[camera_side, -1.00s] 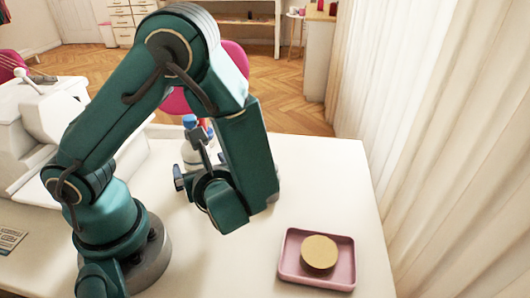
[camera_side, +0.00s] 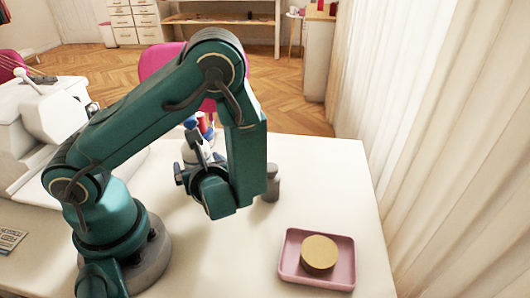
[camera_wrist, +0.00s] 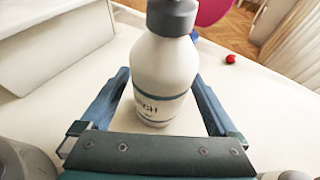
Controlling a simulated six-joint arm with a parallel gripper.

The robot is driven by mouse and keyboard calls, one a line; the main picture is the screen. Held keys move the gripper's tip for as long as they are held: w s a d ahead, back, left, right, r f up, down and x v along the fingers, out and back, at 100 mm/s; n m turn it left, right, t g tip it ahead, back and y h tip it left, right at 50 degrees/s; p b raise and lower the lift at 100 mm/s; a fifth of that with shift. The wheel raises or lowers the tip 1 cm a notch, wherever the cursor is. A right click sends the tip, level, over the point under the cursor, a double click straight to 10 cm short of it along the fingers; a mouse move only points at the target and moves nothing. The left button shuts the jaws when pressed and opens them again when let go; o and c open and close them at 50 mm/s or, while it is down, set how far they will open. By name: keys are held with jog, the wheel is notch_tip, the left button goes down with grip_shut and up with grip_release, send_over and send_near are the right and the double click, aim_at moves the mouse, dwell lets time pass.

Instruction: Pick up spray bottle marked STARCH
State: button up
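A white bottle (camera_wrist: 165,75) with a grey top stands upright in the wrist view. Its label shows letters ending in "RCH"; the rest is cut off around the curve. My gripper (camera_wrist: 160,73) is open, with one blue finger on each side of the bottle. A gap shows at the left finger; at the right finger I cannot tell if it touches. In the side view my gripper (camera_side: 195,162) is low over the table, at a white bottle (camera_side: 187,154) that it partly hides. A blue top (camera_side: 190,122) shows above.
A pink tray (camera_side: 345,275) holding a round tan object (camera_side: 319,253) lies at the front right. A small grey cylinder (camera_side: 272,184) stands right of my forearm. A white machine (camera_side: 50,125) stands at the left. A small red object (camera_wrist: 231,59) lies farther back.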

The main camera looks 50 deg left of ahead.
grip_shut()
jog(key=shift+r, duration=0.25)
